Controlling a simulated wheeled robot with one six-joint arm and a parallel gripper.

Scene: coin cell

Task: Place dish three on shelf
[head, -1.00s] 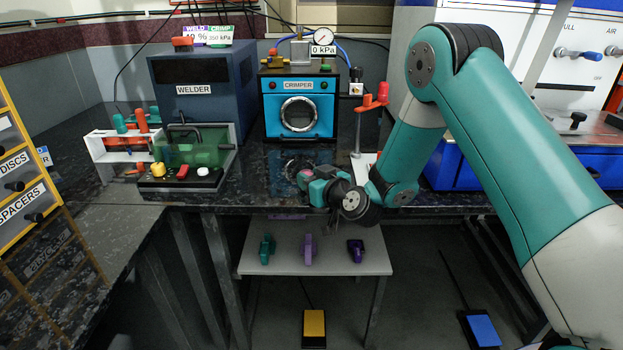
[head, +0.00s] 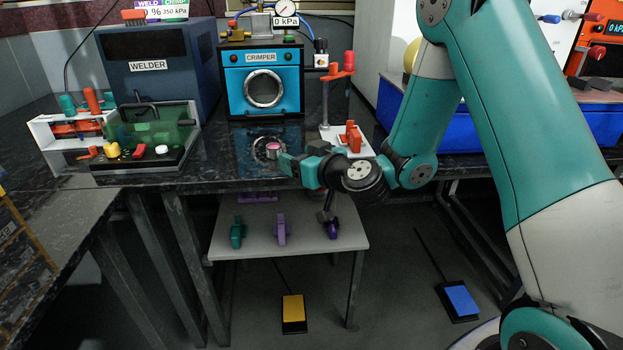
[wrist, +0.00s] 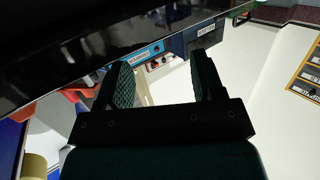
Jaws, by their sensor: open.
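My gripper (head: 290,166) is by the bench's front edge in the head view, below the crimper. In the wrist view its two dark green fingers (wrist: 160,80) are apart with nothing seen between them. Just behind it on the bench is a small round pink piece (head: 272,147) in a dark ring. On the low shelf (head: 225,250) under the bench stand a teal piece (head: 238,232), a lilac piece (head: 281,230) and a purple piece (head: 333,231). No label identifies dish three.
The crimper (head: 262,80) and welder (head: 160,75) stand at the back of the bench. A white stand with red parts (head: 343,110) is close right of my gripper. A green-shielded fixture (head: 150,128) is at left. Yellow (head: 293,308) and blue (head: 460,299) pedals lie on the floor.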

